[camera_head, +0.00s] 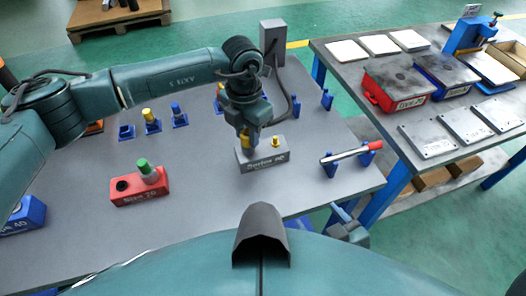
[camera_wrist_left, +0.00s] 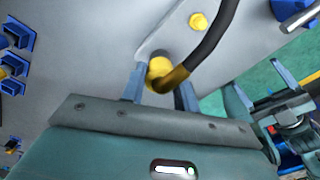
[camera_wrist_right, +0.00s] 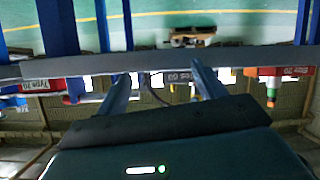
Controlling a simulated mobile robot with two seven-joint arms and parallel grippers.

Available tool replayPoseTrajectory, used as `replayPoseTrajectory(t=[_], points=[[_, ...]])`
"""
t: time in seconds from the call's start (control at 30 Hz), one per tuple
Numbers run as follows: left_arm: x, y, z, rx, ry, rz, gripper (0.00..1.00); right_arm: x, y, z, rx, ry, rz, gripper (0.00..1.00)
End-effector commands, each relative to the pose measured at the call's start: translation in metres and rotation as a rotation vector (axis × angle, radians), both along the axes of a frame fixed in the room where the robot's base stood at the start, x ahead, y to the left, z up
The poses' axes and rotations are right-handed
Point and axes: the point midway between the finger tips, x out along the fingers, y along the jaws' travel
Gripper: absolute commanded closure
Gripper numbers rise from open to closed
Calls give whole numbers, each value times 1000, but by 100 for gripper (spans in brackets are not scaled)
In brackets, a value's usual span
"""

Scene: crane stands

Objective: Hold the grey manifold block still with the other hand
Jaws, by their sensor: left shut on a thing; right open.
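The grey manifold block (camera_head: 262,160) stands on the grey table, its lettered front facing me. A yellow fitting (camera_head: 275,141) sits on its right part; it also shows in the left wrist view (camera_wrist_left: 198,21). My left gripper (camera_head: 248,138) is shut on a yellow hose connector (camera_wrist_left: 160,70) at the block's left part, pointing down. I cannot tell how deep the connector sits. A black hose (camera_wrist_left: 213,38) runs from it. My right gripper (camera_head: 340,214) is open and empty near the table's front edge, apart from the block; its spread fingers show in the right wrist view (camera_wrist_right: 165,82).
A red block (camera_head: 140,190) with a green-topped part stands left of the manifold. A red-handled tool (camera_head: 346,156) lies on blue holders to the right. Blue stands (camera_head: 180,119) are behind. A side table (camera_head: 440,108) holds plates and trays. Table is clear before the manifold.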

Motion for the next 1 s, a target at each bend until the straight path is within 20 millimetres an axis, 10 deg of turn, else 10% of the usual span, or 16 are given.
replayPoseTrajectory(t=[0.4,0.87,0.9,1.0], points=[[0,0,1,-1,-1,0,95,80,67,133,-1066,-1245,524,31],[0,0,1,-1,-1,0,95,159,69,116,-1871,-2278,811,31],[0,0,1,-1,-1,0,95,168,65,112,1897,2347,-841,31],[0,0,1,-1,-1,0,95,187,56,99,1715,2244,-842,31]])
